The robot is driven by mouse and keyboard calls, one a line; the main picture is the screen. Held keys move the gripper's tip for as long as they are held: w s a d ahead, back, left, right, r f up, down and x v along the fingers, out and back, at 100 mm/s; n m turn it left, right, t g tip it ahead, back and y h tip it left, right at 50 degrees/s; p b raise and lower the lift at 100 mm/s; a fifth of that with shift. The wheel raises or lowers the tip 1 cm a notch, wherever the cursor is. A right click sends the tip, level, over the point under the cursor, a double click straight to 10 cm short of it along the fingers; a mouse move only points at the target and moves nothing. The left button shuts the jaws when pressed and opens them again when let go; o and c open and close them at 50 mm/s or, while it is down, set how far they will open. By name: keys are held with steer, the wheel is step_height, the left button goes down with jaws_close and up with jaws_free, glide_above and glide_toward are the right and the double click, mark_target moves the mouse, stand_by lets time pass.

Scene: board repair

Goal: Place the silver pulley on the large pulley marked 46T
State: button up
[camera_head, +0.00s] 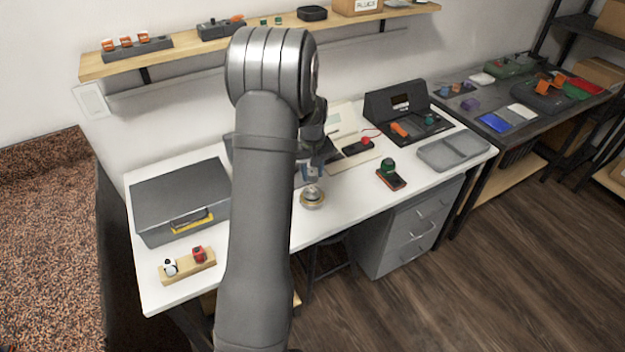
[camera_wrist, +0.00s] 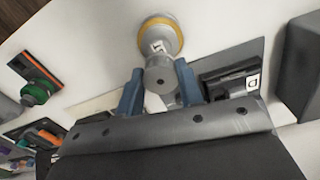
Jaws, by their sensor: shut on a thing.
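My gripper (camera_wrist: 159,68) is shut on a small silver cylinder with a dark centre hole, which I take to be the silver pulley (camera_wrist: 158,81). A blue finger is on each side of it. Just beyond it lies a wider round silver piece with a golden rim (camera_wrist: 170,24), bearing a small pale label that I cannot read as 46T. This piece also shows on the white table in the head view (camera_head: 312,200), right below my gripper (camera_head: 311,174). I cannot tell whether the held pulley touches it. My arm hides part of the table behind.
A grey case (camera_head: 180,192) stands at the left of the white table (camera_head: 270,226). A wooden block (camera_head: 186,268) with small parts lies in front of it. A green-knobbed device (camera_head: 391,178) and a grey tray (camera_head: 453,151) are to the right. The front middle is fairly clear.

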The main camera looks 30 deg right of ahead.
mark_target(313, 180)
steer(key=shift+f, duration=1.8)
steer(key=shift+f, duration=0.1)
steer(key=o, duration=1)
step_height(313, 180, up, 12)
steer(key=shift+r, duration=0.15)
